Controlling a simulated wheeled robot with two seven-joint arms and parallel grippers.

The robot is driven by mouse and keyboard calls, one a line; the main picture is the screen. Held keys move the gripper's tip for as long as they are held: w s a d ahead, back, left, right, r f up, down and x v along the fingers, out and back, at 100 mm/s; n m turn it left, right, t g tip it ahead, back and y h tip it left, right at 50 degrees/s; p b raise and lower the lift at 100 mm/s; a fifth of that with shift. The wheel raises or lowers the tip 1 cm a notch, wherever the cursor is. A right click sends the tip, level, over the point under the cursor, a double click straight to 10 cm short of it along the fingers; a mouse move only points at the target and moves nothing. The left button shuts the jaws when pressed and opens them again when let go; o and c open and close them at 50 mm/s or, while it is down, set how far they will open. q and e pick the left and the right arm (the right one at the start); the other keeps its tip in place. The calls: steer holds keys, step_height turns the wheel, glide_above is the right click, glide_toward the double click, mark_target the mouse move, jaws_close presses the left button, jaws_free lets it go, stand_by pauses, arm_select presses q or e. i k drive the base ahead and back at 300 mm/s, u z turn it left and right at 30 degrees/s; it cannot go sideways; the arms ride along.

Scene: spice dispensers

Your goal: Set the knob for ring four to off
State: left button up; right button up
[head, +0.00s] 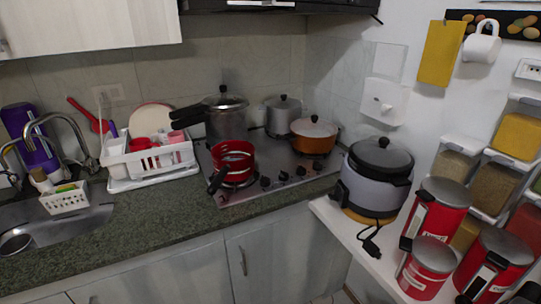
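A steel cooktop (226,194) is set into the dark green counter, right of the middle of the head view. Several small dark knobs sit in a slanting row along its front right edge. The nearest knob (265,182) is beside the red pan, and the farthest knob (317,165) is toward the right end. Their settings and ring numbers are too small to read. A red pan (233,160) stands on the front left ring. A pressure cooker (224,118), a grey pot (283,114) and an orange pot (314,136) stand on the cooktop. Neither gripper shows.
A white dish rack (150,168) and a sink (60,228) are to the left. A rice cooker (374,178) and several red canisters (434,214) stand on a white shelf at the right. The counter (160,212) before the rack is clear. The red pan's handle points forward over the edge.

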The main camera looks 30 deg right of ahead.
mark_target(317, 167)
steer(key=u, duration=0.75)
steer(key=i, duration=0.35)
steer(key=z, duration=3.2)
